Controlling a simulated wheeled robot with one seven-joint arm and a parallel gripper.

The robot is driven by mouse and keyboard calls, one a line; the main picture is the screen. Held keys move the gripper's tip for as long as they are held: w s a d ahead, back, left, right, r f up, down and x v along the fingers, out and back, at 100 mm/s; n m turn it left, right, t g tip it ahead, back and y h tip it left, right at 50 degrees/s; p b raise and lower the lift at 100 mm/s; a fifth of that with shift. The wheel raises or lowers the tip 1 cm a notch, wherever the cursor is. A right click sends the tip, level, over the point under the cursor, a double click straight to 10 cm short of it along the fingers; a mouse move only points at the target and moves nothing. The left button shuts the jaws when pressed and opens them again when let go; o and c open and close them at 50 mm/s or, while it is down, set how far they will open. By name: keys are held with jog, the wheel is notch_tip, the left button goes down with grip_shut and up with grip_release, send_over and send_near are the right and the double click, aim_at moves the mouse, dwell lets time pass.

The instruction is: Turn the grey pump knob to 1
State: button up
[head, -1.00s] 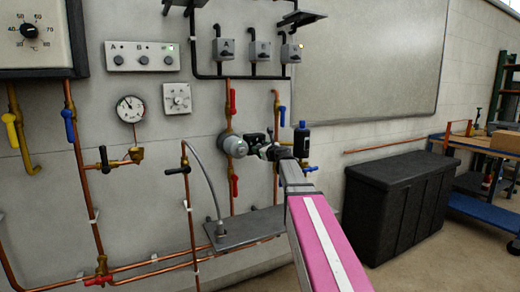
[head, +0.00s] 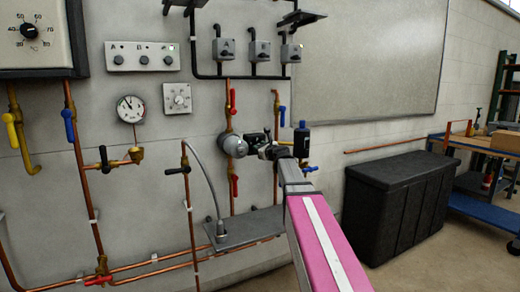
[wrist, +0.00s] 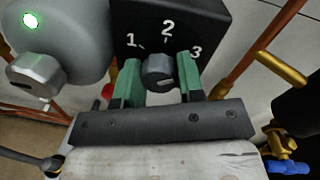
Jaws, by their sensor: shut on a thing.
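The grey pump knob (wrist: 158,72) sits on a black box face marked 1, 2 and 3, from left to right in the wrist view. My gripper (wrist: 160,78) is shut on the knob, with one green finger on its left and one on its right. I cannot tell clearly which number the knob points to. The grey pump body (wrist: 60,40), with a lit green lamp, is to the left of the black box. In the head view the pump (head: 233,145) is on the copper pipe, and my gripper (head: 262,147) is just right of it, hiding the knob.
A blue-handled valve (wrist: 288,165) and brass fittings are at the lower right of the wrist view. Red-handled valves (head: 234,185) are above and below the pump. A grey shelf (head: 245,228) lies beneath. A black chest (head: 405,200) stands to the right.

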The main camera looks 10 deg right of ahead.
jog(key=n, duration=0.5)
jog(key=shift+a+n+h, duration=0.1)
jog(key=shift+n+h, duration=0.2)
jog(key=shift+n, duration=0.1)
jog(key=n, duration=0.5)
jog(key=shift+s+g+h, duration=0.1)
jog(key=shift+g+h, duration=0.2)
jog(key=shift+h, duration=0.1)
jog(key=n, duration=0.5)
jog(key=shift+a+f+n+h, duration=0.1)
jog(key=shift+n+h, duration=0.3)
jog(key=n, duration=0.4)
jog(key=shift+n+h, duration=0.4)
jog(key=shift+f, duration=0.1)
jog(key=o, duration=0.9)
jog(key=shift+s, duration=0.1)
jog(key=v, duration=1)
jog(key=shift+s+f, duration=0.2)
jog(key=shift+s, duration=0.2)
